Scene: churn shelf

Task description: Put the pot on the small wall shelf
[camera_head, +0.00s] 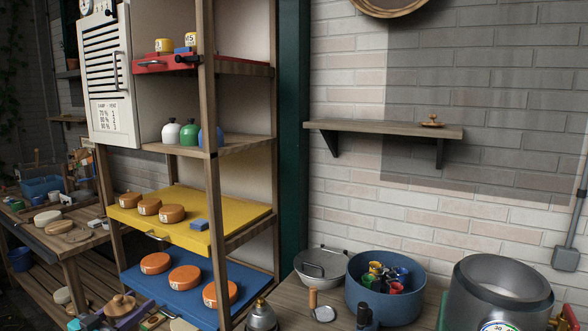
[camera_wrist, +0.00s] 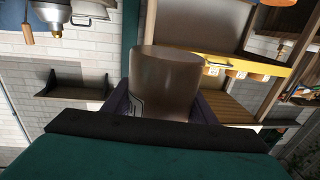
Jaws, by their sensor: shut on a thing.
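The small wall shelf (camera_head: 375,129) is a wooden board on dark brackets, fixed to the white brick wall. A small wooden knobbed lid-like piece (camera_head: 432,122) lies on its right part; the left and middle are bare. In the wrist view, which appears upside down, the shelf (camera_wrist: 72,92) is at the left. My gripper (camera_wrist: 163,92) is shut on a brownish pot (camera_wrist: 165,72) with a light label partly visible at its lower left. The pot is held clear of the shelf. Neither the gripper nor the held pot is recognisable in the head view.
Below the shelf, a worktop (camera_head: 340,312) bears a metal bowl (camera_head: 322,262), a blue tub (camera_head: 385,300) with coloured cups and a large metal vessel (camera_head: 500,290). A tall rack with yellow (camera_head: 185,228) and blue trays stands left. Round wood (camera_head: 390,8) hangs above the shelf.

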